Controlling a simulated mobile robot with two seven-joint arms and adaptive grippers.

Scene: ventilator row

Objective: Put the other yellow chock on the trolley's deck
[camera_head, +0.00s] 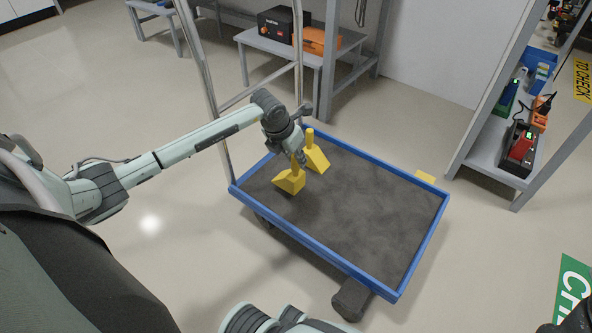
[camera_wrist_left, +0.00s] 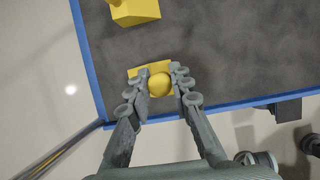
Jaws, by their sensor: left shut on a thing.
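The trolley's dark grey deck (camera_head: 365,205) has a blue rim and shows in both views. Two yellow wedge chocks with knobs are at its left end. My left gripper (camera_head: 299,158) is shut on the knob of the nearer chock (camera_head: 290,182). In the left wrist view the fingers (camera_wrist_left: 160,82) flank the knob of this held chock (camera_wrist_left: 138,72). It is over the deck near the rim; whether it touches the deck is hard to tell. The other chock (camera_head: 317,159) stands just behind it on the deck, partly cut off in the wrist view (camera_wrist_left: 136,10).
The deck's middle and right are clear. The trolley's upright metal handle (camera_head: 205,85) rises at its left end. A grey bench (camera_head: 290,50) with a black and an orange case stands behind. A shelf rack (camera_head: 490,150) with devices stands right. A yellow patch (camera_head: 426,177) shows beyond the far rim.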

